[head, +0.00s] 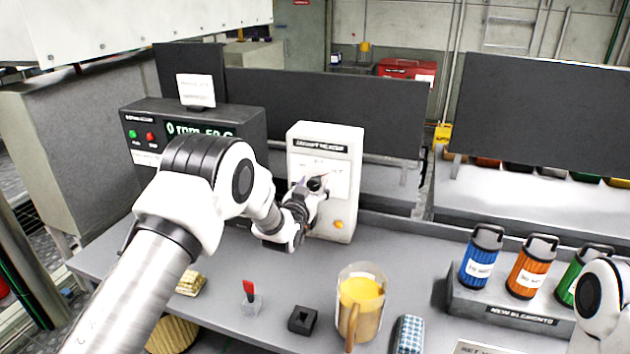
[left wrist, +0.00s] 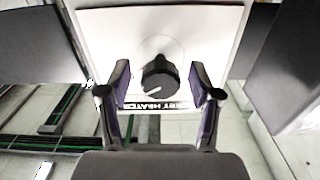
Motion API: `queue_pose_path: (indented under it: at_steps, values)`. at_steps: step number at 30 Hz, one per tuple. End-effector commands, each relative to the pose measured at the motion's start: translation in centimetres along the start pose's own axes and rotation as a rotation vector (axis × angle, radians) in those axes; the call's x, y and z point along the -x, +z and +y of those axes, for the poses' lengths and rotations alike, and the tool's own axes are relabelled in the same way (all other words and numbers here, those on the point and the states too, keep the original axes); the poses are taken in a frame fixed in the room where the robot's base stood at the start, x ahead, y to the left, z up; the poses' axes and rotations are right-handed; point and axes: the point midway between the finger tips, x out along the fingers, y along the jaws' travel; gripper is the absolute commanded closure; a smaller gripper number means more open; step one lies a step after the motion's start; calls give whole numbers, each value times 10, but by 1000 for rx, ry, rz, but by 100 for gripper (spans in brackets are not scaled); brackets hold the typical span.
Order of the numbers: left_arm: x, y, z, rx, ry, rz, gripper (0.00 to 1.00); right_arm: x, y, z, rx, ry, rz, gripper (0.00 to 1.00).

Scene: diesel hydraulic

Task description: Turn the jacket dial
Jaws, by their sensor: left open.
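The white jacket heater box (head: 325,137) stands upright at the back of the bench in the head view. Its black round dial (left wrist: 158,78) has a white pointer mark and shows clearly in the left wrist view, with the mark towards the lower left of the dial. My left gripper (head: 312,188) is open in front of the box face. In the left wrist view its two fingers stand on either side of the dial, with a visible gap on each side. In the head view the gripper partly covers the dial. My right gripper is out of view.
A dark stirrer unit (head: 250,118) with a green readout stands left of the box. An amber lamp or button (head: 338,224) sits low on the box. A beaker of yellow liquid (head: 360,300), a small black block (head: 303,319) and several coloured filter canisters (head: 528,268) stand nearer.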

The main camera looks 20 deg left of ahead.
Motion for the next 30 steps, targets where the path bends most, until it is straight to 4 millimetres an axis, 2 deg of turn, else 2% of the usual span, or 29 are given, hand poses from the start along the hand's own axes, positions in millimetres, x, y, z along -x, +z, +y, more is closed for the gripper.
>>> queue_pose_path:
  at_steps: [3,9,10,15,30]
  values:
    - [-9,-1,0,0,0,1,36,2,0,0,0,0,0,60]
    - [-9,0,0,0,0,-1,36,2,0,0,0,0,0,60]
    - [-9,0,0,0,0,-1,40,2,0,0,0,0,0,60]
    - [-9,0,0,0,0,-1,97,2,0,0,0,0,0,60]
    - [-9,2,0,69,0,0,97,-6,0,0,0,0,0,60]
